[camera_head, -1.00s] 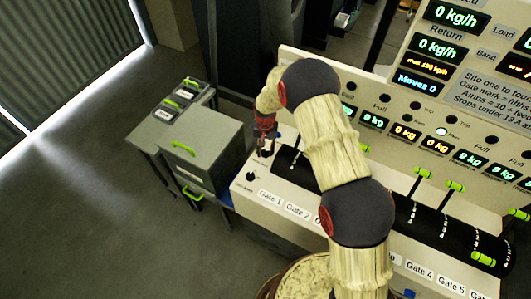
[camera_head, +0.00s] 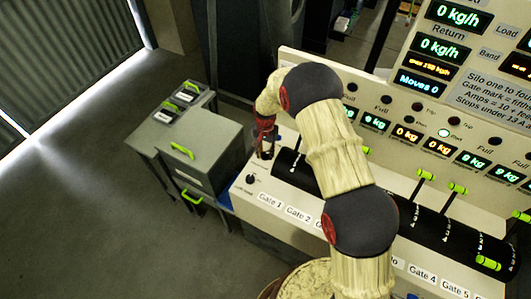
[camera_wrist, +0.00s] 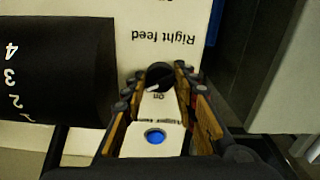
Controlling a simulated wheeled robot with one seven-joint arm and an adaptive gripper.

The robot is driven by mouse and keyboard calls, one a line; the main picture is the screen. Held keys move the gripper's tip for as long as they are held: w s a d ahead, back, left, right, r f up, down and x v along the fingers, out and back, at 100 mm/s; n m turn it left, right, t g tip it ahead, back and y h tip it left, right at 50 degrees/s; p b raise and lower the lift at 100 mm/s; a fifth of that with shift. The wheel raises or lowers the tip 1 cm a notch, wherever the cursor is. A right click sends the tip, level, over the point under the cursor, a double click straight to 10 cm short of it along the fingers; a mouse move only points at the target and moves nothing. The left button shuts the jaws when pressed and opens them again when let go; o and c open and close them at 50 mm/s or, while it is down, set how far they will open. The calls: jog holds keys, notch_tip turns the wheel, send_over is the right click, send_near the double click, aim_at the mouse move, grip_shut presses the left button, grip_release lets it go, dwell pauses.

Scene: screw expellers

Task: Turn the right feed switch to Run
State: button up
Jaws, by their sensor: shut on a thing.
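The right feed switch (camera_wrist: 160,76) is a round black knob with a white pointer, below an upside-down "Right feed" label (camera_wrist: 163,35) in the wrist view. The pointer slants to the lower left in that view. Small lettering below the knob is partly hidden and hard to read. My gripper (camera_wrist: 161,82) is shut on the knob, one finger on each side. In the head view my gripper (camera_head: 265,148) reaches down to the left end of the console, and the knob cannot be made out there.
A blue button (camera_wrist: 155,137) lies between my fingers in the wrist view. A black numbered drum (camera_wrist: 55,70) is beside the switch. Another dark knob (camera_head: 250,178) sits at the console's front left corner. A grey cabinet (camera_head: 205,150) stands left of the console, with open floor beyond.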

aim_at(265, 153)
jog(key=o, duration=1.2)
jog(key=shift+r, duration=0.1)
notch_tip(265, 153, up, 12)
jog(key=shift+f, duration=0.1)
